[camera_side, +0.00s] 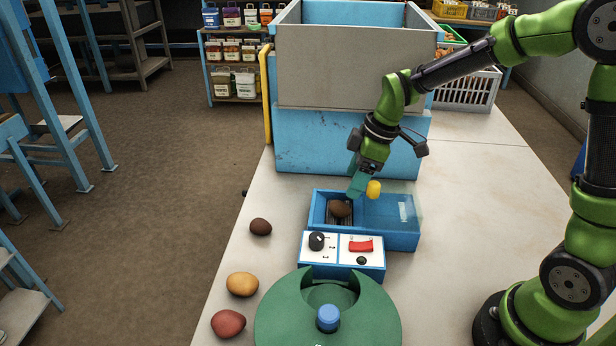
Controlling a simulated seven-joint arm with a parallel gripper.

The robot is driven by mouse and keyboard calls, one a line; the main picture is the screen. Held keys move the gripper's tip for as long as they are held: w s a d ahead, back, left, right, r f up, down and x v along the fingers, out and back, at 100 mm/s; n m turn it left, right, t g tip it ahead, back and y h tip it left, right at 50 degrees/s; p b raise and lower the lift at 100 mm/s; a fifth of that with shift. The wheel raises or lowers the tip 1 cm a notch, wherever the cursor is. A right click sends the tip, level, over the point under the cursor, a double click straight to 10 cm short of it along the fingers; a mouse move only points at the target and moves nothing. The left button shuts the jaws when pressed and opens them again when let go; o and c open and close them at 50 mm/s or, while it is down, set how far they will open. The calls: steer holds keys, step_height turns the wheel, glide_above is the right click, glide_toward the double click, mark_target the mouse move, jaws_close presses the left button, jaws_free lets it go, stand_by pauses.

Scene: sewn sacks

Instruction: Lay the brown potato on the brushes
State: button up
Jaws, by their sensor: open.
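A brown potato (340,208) lies in the left compartment of the blue box (368,243), on a dark, ribbed bed that looks like the brushes (333,222). My gripper (356,188) points down just above and to the right of this potato, over the back of the box. Its teal fingers are open and appear apart from the potato. A small yellow rounded thing (374,189) shows beside the fingertips; I cannot tell whether it touches them. A second, darker brown potato (260,227) lies on the table, left of the box.
A yellow potato (242,284) and a red potato (228,323) lie along the table's left edge. A control panel (342,254) with a black knob and red switch adjoins the box's front.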

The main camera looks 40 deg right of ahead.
steer(key=s+r+m+t, duration=0.4)
steer(key=s+r+m, duration=0.8)
steer(key=s, duration=0.4)
steer(key=shift+s+a+m+t, duration=0.15)
steer(key=shift+s+m+t, duration=0.2)
steer(key=shift+m+t, duration=0.05)
steer(key=shift+c, duration=0.5)
